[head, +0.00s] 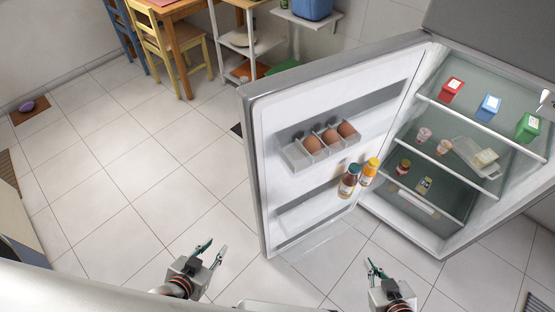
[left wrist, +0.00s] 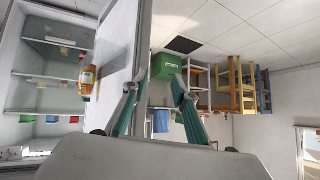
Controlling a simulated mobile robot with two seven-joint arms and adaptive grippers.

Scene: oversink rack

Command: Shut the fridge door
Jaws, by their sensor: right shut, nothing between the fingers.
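The fridge door (head: 330,150) stands wide open, swung out to the left of the fridge body (head: 450,230). Its inner side, with several eggs (head: 330,138) and two bottles (head: 358,178), faces right. My left gripper (head: 210,248) is open and empty, low and left of the door's free edge. In the left wrist view the door (left wrist: 122,50) appears beside the left finger of the open gripper (left wrist: 158,82); I cannot tell whether they touch. My right gripper (head: 375,267) is shut and empty, in front of the open fridge, right of the door.
Fridge shelves (head: 470,125) hold cartons, jars and a tray. A table (head: 185,15) with chairs and a white shelf unit (head: 240,40) stand behind the door. A brown mat (head: 30,110) lies far left. The tiled floor (head: 130,190) left of the door is clear.

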